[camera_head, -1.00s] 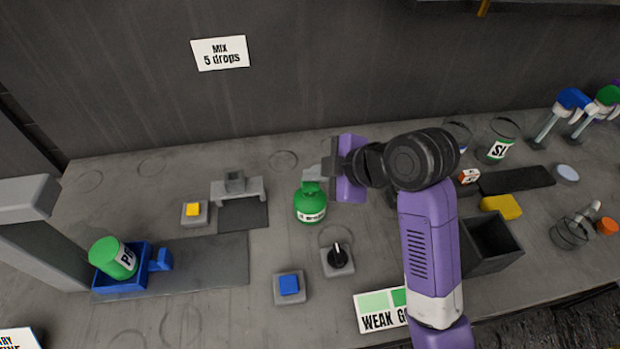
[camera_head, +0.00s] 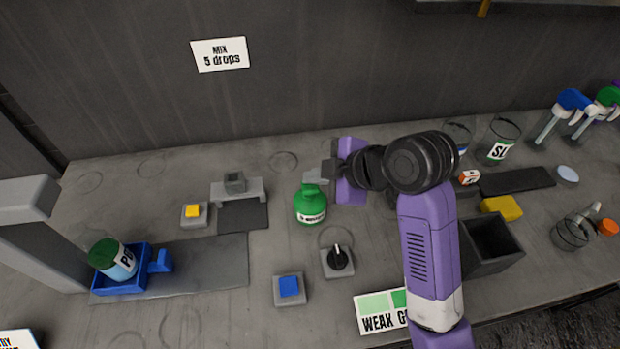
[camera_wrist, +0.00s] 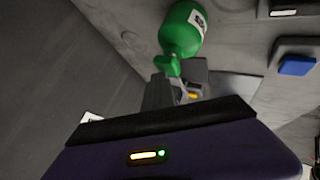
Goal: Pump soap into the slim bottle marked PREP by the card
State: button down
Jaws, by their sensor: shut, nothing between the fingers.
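A jar with a white label starting with "P" (camera_head: 121,259) leans in a blue holder (camera_head: 121,286) at the left. Its body is pale blue and its top dark green; the rest of its label is unreadable. A green bottle with a white label (camera_head: 310,207) stands mid-bench; its label is too small to read. It also shows in the wrist view (camera_wrist: 180,32). My gripper (camera_head: 316,178) is shut and empty, just behind and right of that bottle's top. In the wrist view its fingertips (camera_wrist: 162,88) are close to the green top; I cannot tell if they touch.
A wall card (camera_head: 220,54) reads "MIX 5 drops". A blue button (camera_head: 289,286), a yellow button (camera_head: 192,211) and a black knob (camera_head: 338,258) surround the bottle. A dark open bin (camera_head: 487,243) and a labelled jar (camera_head: 498,148) are right.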

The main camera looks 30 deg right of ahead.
aim_at(314, 186)
jog(key=shift+r+p, duration=1)
jog(key=shift+r, duration=0.1)
notch_tip(314, 186, up, 5)
jog(key=p, duration=0.4)
jog(key=shift+p, duration=0.4)
jog(key=w+d+r+m+t+h, duration=0.2)
jog(key=w+d+r+m+t, duration=0.15)
jog(key=r+m, duration=0.2)
jog(key=s+a+f+m+t+b, duration=0.1)
jog(key=s+f, duration=0.3)
jog(key=s, duration=0.8)
jog(key=s+a+f+m+t+h+b, duration=0.1)
jog(key=s+f+m, duration=0.3)
jog(key=s, duration=0.9)
jog(key=s+a+f+m+t+b, duration=0.1)
jog(key=s+f, duration=0.4)
jog(key=s, duration=0.7)
jog(key=a+m+b, duration=0.1)
jog(key=m+b, duration=0.1)
jog(key=shift+s+f+h+b, duration=0.15)
jog(key=shift+s+h+b, duration=0.05)
jog(key=shift+h+b, duration=0.2)
